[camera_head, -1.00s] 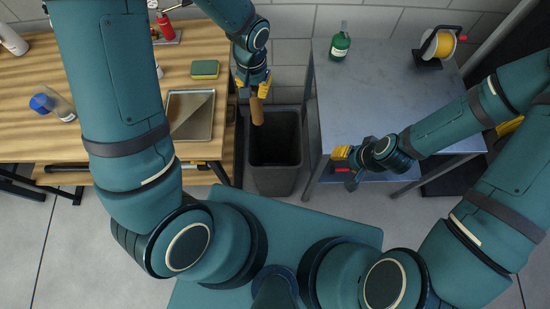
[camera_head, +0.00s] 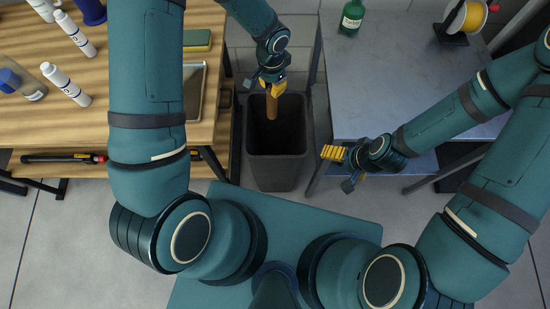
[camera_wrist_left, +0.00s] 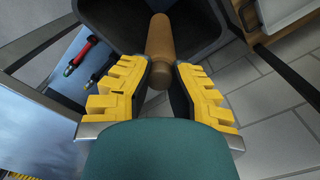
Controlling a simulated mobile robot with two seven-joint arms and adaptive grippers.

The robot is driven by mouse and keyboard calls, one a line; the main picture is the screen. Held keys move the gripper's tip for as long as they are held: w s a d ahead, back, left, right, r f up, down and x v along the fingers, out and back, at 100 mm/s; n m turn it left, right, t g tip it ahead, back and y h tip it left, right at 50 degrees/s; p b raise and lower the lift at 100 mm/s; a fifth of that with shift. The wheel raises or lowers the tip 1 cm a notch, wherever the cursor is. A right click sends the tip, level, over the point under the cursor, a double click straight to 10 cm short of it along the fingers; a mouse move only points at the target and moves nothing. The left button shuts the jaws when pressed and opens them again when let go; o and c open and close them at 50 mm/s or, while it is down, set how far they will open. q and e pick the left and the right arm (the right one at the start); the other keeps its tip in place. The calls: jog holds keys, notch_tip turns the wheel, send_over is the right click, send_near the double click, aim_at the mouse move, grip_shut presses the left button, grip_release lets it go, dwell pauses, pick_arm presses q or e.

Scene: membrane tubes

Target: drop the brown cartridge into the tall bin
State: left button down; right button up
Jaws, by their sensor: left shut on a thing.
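The brown cartridge (camera_head: 271,103) hangs from my left gripper (camera_head: 272,88) over the mouth of the tall bin (camera_head: 278,170). In the left wrist view the cartridge (camera_wrist_left: 160,45) points away between the yellow fingers of my left gripper (camera_wrist_left: 170,85), which is shut on its near end. The dark bin (camera_wrist_left: 115,40) opens behind it in that view. The bin is dark grey and stands on the floor between two tables. My right gripper (camera_head: 335,158) is at the front left edge of the grey table; whether its fingers are open is unclear.
The wooden table (camera_head: 100,125) on the left holds several white bottles, a blue-capped jar (camera_head: 22,82), a tray (camera_head: 194,90) and a sponge (camera_head: 197,40). The grey table (camera_head: 395,90) on the right holds a green bottle (camera_head: 352,17) and a yellow reel (camera_head: 466,18). The grey table's middle is clear.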

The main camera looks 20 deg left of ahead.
pick_arm(q)
jog(key=shift+w, duration=0.25)
notch_tip(320, 180, down, 6)
jog(key=b, duration=0.3)
jog(key=shift+r+b, duration=0.25)
jog(key=shift+b, duration=0.15)
jog(key=c, duration=1)
grip_release()
notch_tip(320, 180, up, 12)
jog(key=shift+s, duration=0.15)
